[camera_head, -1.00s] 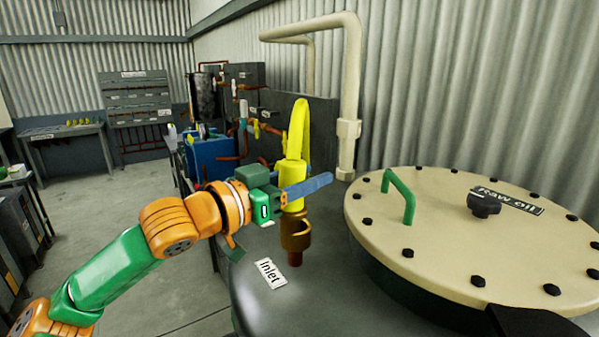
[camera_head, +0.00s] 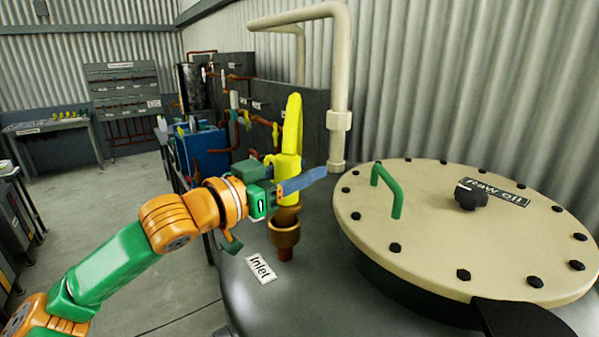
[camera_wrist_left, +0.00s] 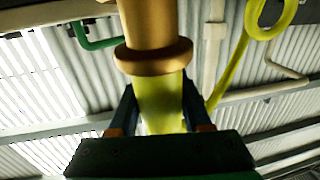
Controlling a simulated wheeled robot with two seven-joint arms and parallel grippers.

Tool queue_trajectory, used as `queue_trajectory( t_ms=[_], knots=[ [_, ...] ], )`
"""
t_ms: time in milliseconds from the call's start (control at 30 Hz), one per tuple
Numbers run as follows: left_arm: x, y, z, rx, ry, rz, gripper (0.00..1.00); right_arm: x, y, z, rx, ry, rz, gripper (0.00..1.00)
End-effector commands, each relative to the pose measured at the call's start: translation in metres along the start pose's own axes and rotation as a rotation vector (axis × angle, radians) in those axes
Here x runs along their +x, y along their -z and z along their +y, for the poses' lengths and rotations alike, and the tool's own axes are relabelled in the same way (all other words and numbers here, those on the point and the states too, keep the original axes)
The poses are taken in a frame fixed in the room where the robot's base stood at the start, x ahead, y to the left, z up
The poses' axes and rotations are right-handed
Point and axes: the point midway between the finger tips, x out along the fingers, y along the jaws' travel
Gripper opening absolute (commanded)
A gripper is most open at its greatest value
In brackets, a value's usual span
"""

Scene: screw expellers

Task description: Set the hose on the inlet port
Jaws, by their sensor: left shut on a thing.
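The yellow hose (camera_head: 288,165) stands nearly upright over the tank, with a brass fitting (camera_head: 286,213) at its lower end. The inlet port (camera_head: 285,249) is a short copper-brown stub rising from the tank top beside the "Inlet" label (camera_head: 261,268). The fitting lines up with the port's wider cup; I cannot tell whether it is seated in it. My left gripper (camera_head: 286,184) is shut on the yellow part of the hose. In the left wrist view, the fingers (camera_wrist_left: 160,110) flank the yellow hose (camera_wrist_left: 158,100), below the flanged brass fitting (camera_wrist_left: 150,55). My right gripper is not in view.
The tank's beige bolted lid (camera_head: 430,225), with a green handle (camera_head: 388,188) and black knob (camera_head: 472,195), lies to the right. A cream pipe (camera_head: 340,100) rises behind. Blue machinery (camera_head: 200,150) stands back left. The floor at left is open.

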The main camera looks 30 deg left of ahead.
Motion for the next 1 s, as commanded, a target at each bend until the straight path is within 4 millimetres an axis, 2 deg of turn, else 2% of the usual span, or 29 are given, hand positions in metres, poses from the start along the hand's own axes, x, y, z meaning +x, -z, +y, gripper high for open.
queue_trajectory(
  t_ms=[367,800,1000],
  knots=[
    [0.000,0.000,0.000,0.001,0.000,0.001,0.00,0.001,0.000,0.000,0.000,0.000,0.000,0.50],
    [0.000,0.017,0.000,0.001,0.000,0.002,0.00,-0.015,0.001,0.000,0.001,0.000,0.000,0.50],
    [0.000,0.016,0.000,0.001,0.000,0.001,0.00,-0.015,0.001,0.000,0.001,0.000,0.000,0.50]
  ],
)
